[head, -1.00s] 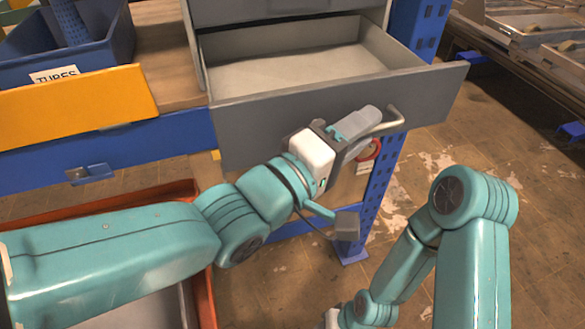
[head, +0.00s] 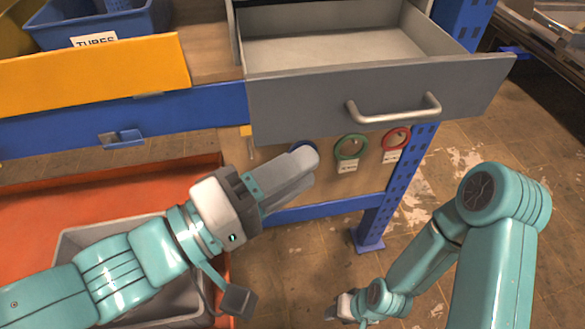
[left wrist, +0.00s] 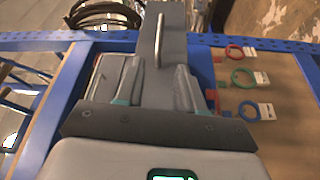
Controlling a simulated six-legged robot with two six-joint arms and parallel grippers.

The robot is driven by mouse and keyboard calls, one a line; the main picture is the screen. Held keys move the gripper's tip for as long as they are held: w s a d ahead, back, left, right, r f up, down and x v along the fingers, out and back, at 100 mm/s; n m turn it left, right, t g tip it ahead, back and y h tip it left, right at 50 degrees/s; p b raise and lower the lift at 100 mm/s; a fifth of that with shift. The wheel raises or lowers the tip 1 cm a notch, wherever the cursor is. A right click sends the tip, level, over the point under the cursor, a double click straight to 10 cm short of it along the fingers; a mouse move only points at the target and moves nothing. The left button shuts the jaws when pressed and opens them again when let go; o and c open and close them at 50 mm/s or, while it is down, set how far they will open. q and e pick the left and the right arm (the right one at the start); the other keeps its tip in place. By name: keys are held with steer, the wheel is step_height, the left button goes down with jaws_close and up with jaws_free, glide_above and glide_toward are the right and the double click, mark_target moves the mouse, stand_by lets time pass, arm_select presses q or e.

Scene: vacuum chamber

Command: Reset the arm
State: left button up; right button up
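My left gripper (head: 302,168) is in front of the cabinet, below the open grey drawer (head: 300,108) and clear of its metal handle (head: 395,112). In the left wrist view its two fingers (left wrist: 150,78) stand apart with nothing held between them. The drawer handle (left wrist: 157,42) shows beyond them. My right gripper (head: 346,305) is low over the floor at the bottom of the head view, small and partly hidden by its own arm, so its fingers cannot be made out.
The drawer is pulled out and looks empty. Green (head: 351,147) and red (head: 396,138) rings hang on a panel below it; a blue ring is mostly hidden by my left gripper. A blue TUBES bin (head: 100,22) stands left. A grey bin (head: 75,243) sits in an orange area lower left.

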stand_by(0.3)
arm_select(q)
steer(key=w+a+f+n+g+y+p, duration=0.1)
steer(key=w+a+f+n+y, duration=0.15)
steer(key=f, duration=0.55)
steer(key=w+a+f+n+y, duration=0.15)
steer(key=w+f, duration=0.25)
steer(key=f, duration=0.4)
steer(key=w+a+f+n+g+y+p, duration=0.1)
steer(key=w+f+n+y, duration=0.2)
steer(key=f, duration=0.4)
steer(key=s+a+f+m+g+y, duration=0.1)
steer(key=s+a+f+m+g, duration=0.1)
steer(key=f, duration=0.6)
steer(key=s+a+f+m+g+y, duration=0.2)
steer(key=s+f+m+g, duration=0.1)
steer(key=s+f, duration=0.4)
steer(key=s+a+f+m+g+y+p, duration=0.1)
steer(key=s+a+f+m+g, duration=0.1)
steer(key=f, duration=0.8)
steer(key=s+a+m, duration=0.1)
steer(key=s+m, duration=0.1)
steer(key=s, duration=0.1)
steer(key=shift+f+m+g+y, duration=0.25)
steer(key=shift+m+g+y, duration=0.05)
steer(key=shift+g+y, duration=0.1)
steer(key=shift+a+r, duration=0.2)
